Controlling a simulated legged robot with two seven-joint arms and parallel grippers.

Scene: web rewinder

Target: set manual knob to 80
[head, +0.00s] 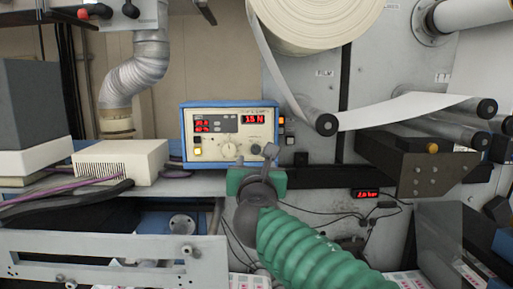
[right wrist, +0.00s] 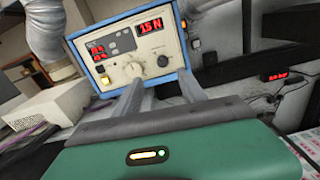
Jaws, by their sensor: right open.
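The blue-framed control box (head: 184,140) stands on a shelf at the centre; in the right wrist view (right wrist: 82,52) it is tilted. Its display (head: 253,119) reads about 15 N. Which one is the manual knob I cannot tell, and no setting is readable. My right gripper (head: 284,154) is open and empty, in front of the box's lower right; its two fingers (right wrist: 158,85) point towards the panel. My left gripper is out of view.
A beige vented box (head: 120,160) and cables lie left of the control box. A large paper roll (head: 315,22) and rollers (head: 326,124) are at the upper right. A small red pressure display (head: 366,194) is at the lower right. A metal rail (head: 100,250) crosses the lower left.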

